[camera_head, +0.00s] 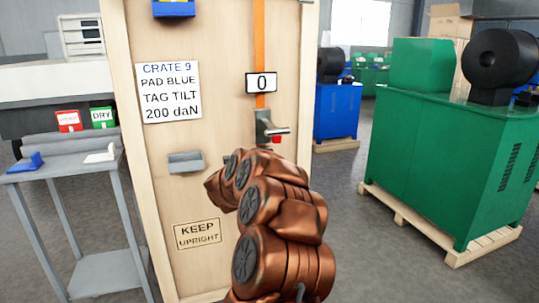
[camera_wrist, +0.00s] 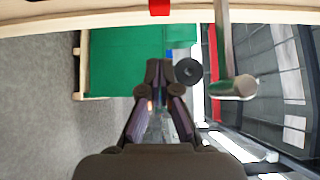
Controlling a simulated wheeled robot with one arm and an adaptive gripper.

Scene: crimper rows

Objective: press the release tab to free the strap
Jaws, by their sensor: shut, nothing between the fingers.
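An orange strap (camera_head: 259,45) runs down the face of a wooden crate (camera_head: 222,130), behind a white sign reading 0, into a grey buckle (camera_head: 265,126) with a lever sticking out to the right. A small red tab (camera_head: 277,139) sits under the lever. In the wrist view the red tab (camera_wrist: 159,7) is at the top edge and the grey lever (camera_wrist: 226,50) is to its right. My gripper (camera_wrist: 158,65) is shut and empty, its tips below the tab in the picture and apart from it. In the head view my arm hides the gripper.
The crate carries a text sign (camera_head: 169,93), a grey block (camera_head: 185,162) and a KEEP UPRIGHT label (camera_head: 197,234). A grey side table (camera_head: 62,165) with blue and white pieces stands left. A green machine (camera_head: 450,140) on a pallet stands right. Grey floor lies between.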

